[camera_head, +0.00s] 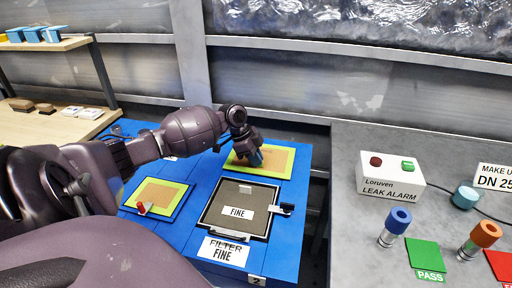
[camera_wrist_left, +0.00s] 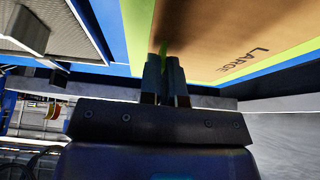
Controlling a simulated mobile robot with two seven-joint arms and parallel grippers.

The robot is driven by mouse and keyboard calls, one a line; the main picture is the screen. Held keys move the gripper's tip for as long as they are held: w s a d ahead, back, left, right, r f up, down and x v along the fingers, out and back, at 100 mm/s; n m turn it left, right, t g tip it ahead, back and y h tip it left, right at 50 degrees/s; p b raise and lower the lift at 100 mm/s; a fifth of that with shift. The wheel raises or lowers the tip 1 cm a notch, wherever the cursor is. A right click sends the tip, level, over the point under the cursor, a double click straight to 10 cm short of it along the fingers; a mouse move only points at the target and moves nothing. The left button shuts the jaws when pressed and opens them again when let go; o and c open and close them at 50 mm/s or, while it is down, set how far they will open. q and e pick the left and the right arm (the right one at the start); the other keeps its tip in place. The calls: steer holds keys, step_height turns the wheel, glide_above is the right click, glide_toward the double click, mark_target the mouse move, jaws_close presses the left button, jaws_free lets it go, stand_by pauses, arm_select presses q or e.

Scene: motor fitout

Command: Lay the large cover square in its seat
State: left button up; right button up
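The large cover (camera_head: 281,161) is a brown panel with a yellow-green border at the far right of the blue board. In the left wrist view the brown panel (camera_wrist_left: 215,45) carries the word LARGE. My left gripper (camera_head: 256,161) reaches down over its left half and hides part of it. In the left wrist view my left gripper's fingers (camera_wrist_left: 166,75) are close together, with a narrow green grip piece between them. Whether the panel lies flush cannot be told. My right gripper is not in view.
A smaller green-edged panel (camera_head: 157,194) with a red-and-white piece lies at left. A dark FINE filter panel (camera_head: 260,197) lies nearer. A grey bench (camera_head: 350,220) at right holds the leak alarm box (camera_head: 390,176) and coloured fittings. A wooden shelf (camera_head: 50,122) stands at left.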

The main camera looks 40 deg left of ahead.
arm_select(q)
steer(key=o, duration=0.4)
steer(key=shift+f, duration=0.1)
steer(key=shift+o, duration=0.5)
